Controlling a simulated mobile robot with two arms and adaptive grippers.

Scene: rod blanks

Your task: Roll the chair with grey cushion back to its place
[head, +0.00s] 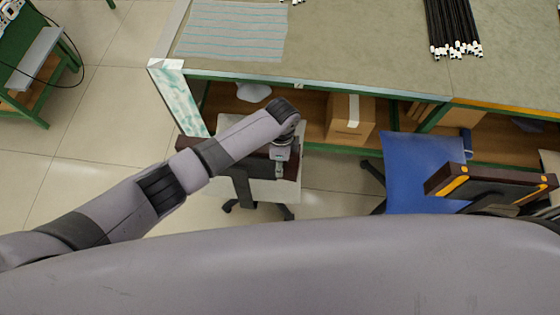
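The chair with the grey cushion (288,190) is at the front edge of the workbench, partly under my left arm. Its dark brown backrest (236,164) runs across it, and its dark castors show on the floor below. My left gripper (280,174) points down at the right part of this backrest, over the pale cushion. It looks very near or touching the backrest, but contact is unclear. Its fingers are too small and foreshortened to show whether they are open or shut. My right gripper is not in view.
A blue-cushioned chair (420,170) with a dark backrest stands to the right by the bench. The workbench (350,40) carries black rods (452,25) and a striped mat (235,30). A cardboard box (350,118) sits on its lower shelf. Tiled floor (95,125) is clear at left.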

